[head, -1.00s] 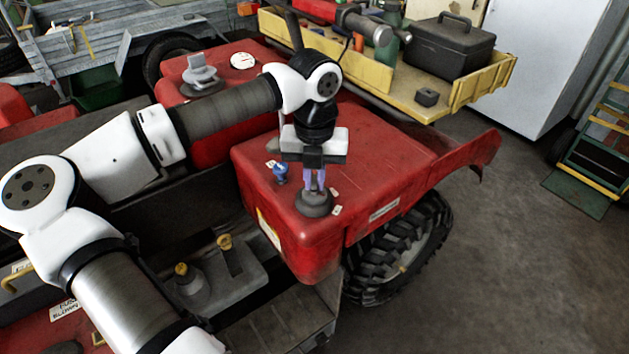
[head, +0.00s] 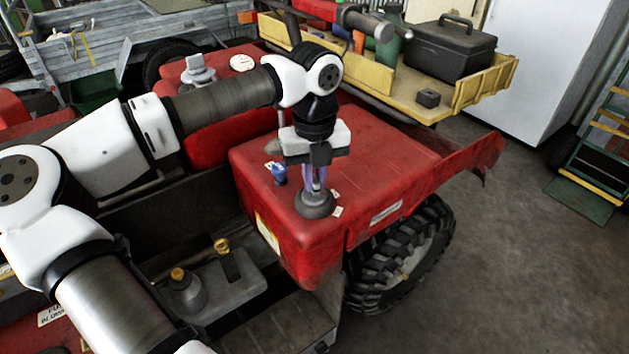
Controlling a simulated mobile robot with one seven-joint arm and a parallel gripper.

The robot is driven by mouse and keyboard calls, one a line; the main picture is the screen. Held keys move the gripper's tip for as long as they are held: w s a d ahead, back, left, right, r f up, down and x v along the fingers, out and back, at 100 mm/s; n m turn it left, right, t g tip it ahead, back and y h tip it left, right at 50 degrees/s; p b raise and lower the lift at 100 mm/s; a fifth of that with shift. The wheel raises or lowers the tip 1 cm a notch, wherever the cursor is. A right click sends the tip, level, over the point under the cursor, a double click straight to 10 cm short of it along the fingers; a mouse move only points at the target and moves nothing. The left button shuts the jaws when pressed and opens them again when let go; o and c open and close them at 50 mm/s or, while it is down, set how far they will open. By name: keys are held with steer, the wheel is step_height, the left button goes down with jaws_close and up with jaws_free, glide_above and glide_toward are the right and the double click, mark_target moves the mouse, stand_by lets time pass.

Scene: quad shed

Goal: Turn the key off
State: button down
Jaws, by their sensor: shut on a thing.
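My gripper (head: 315,187) points down over the red fender (head: 385,165) of the quad. Its purple-tinted fingers are shut on the key at the top of a round dark grey switch base (head: 314,206). The key itself is mostly hidden between the fingers. Small white labels (head: 337,211) lie on the fender beside the switch base. Which way the key is turned cannot be told.
A small blue knob (head: 279,174) stands on the fender just left of my gripper. A yellow trailer (head: 480,85) with a black toolbox (head: 450,50) is behind.

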steer(key=shift+n+b, duration=0.3)
steer(key=shift+n, duration=0.4)
steer(key=shift+f+n+b, duration=0.15)
steer(key=shift+n+b, duration=0.55)
steer(key=shift+n, duration=0.2)
steer(key=shift+n+b, duration=0.8)
steer(key=shift+n, duration=0.7)
steer(key=c, duration=1.5)
jaws_free()
steer(key=shift+r, duration=0.25)
